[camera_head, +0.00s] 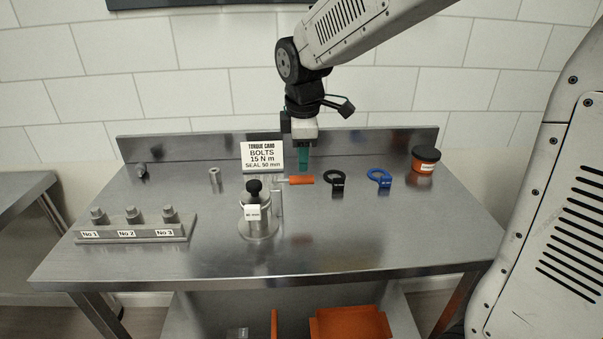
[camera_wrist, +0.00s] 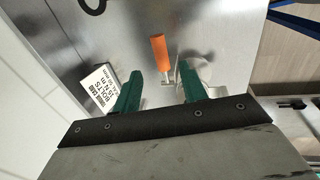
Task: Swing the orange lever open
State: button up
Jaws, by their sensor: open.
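The orange lever (camera_head: 301,180) sticks out to the right from behind the steel cylinder (camera_head: 259,222) with the black knob, at the middle of the table. In the wrist view the orange lever (camera_wrist: 159,50) shows between and beyond the fingertips, its grip pointing away from my gripper. My gripper (camera_head: 304,165) points down above the lever, near the back of the table. Its two green fingers (camera_wrist: 157,82) are apart with nothing between the tips. The head view does not clearly show the height gap between fingers and lever. The lever's mount is partly hidden.
A torque card (camera_head: 263,157) stands left of my gripper. A black ring tool (camera_head: 336,180), a blue ring tool (camera_head: 379,178) and an orange tub with a black lid (camera_head: 425,160) lie to the right. A bolt block (camera_head: 135,230) sits at left. The front right tabletop is clear.

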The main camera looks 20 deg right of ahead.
aim_at(302, 177)
jog(key=f, duration=0.4)
jog(key=w+f, duration=0.1)
jog(key=f, duration=0.1)
jog(key=shift+w+d+f, duration=0.1)
jog(key=shift+d+f, duration=0.1)
grip_shut()
